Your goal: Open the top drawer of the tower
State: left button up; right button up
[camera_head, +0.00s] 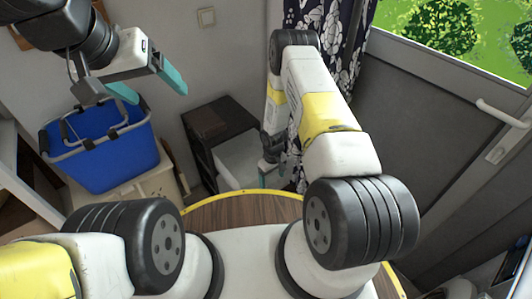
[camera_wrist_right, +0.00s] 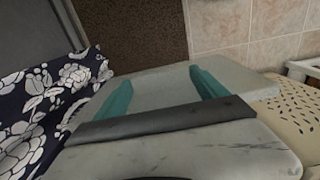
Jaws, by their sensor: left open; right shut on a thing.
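The tower (camera_head: 207,116) is a dark, narrow cabinet against the wall in the head view. A pale drawer (camera_head: 238,163) shows at its front, below the dark top, and appears to stand out from the body. My right gripper (camera_head: 268,167) is at the right end of this pale part, partly hidden by my own arm. In the right wrist view its teal fingers (camera_wrist_right: 162,92) lie either side of a pale grey surface (camera_wrist_right: 160,91). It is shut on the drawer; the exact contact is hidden. My left gripper (camera_head: 160,84) is open and empty, raised at the upper left, away from the tower.
A blue basket (camera_head: 100,160) stands on a pale box (camera_head: 158,188) left of the tower. A dark floral curtain (camera_head: 345,45) hangs right of the tower. A grey door with a handle (camera_head: 500,115) is at the right. A perforated cream object (camera_wrist_right: 290,115) shows in the wrist view.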

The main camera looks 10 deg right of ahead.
jog(key=shift+s+a, duration=0.1)
jog(key=o, duration=2)
notch_tip(320, 180, up, 8)
jog(key=shift+f, duration=0.1)
